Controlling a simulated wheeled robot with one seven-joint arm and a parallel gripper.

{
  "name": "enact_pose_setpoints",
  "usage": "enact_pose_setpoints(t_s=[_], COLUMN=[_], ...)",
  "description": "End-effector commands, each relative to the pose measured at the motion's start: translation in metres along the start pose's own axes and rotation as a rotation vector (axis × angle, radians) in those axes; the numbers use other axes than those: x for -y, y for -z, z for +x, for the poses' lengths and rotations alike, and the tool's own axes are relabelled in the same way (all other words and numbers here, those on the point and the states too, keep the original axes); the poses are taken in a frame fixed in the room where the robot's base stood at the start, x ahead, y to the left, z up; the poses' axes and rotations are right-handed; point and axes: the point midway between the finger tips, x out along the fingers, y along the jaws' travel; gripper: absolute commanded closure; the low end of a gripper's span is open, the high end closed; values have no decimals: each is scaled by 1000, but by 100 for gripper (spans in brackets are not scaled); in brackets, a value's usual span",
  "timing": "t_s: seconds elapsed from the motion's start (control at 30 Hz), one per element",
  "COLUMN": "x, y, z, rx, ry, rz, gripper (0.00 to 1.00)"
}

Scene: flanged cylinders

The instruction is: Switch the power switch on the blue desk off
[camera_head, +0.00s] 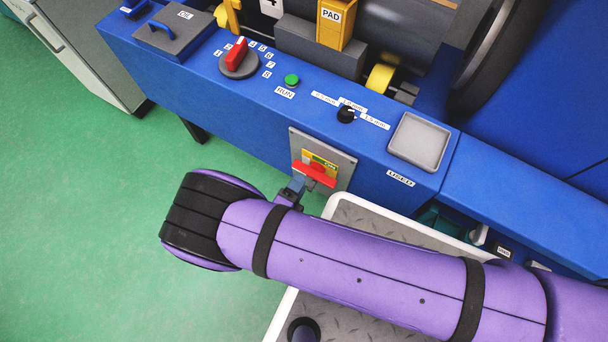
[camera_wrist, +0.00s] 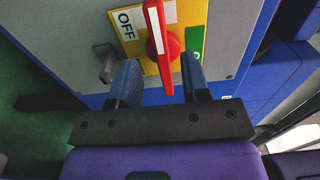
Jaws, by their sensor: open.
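The power switch is a red handle (camera_head: 315,175) with a red hub on a yellow plate, set in a grey panel on the front of the blue desk (camera_head: 250,105). The handle lies about level in the head view. In the wrist view the red handle (camera_wrist: 158,45) has a white stripe and runs up and down. An OFF label (camera_wrist: 127,21) is left of it and a green label (camera_wrist: 196,40) right of it. My gripper (camera_wrist: 160,80) is open, one finger on each side of the handle's near end; contact is not clear. In the head view my gripper (camera_head: 293,189) is partly hidden by my arm.
The desk top carries a red rotary knob (camera_head: 236,56), a green RUN button (camera_head: 291,80), a black knob (camera_head: 346,115) and a grey tray (camera_head: 418,142). A white-rimmed platform (camera_head: 285,318) is below my arm. Green floor is clear at left.

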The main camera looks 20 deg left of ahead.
Motion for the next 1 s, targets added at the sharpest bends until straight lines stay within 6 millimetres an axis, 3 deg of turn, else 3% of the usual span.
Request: enact_pose_setpoints(t_s=[0.2,0.4,1.0], x=[0,0,0], y=[0,0,0], z=[-40,-61,-66], rx=[0,0,-1], ry=[-1,-1,0], rz=[0,0,0], gripper=[57,57,57])
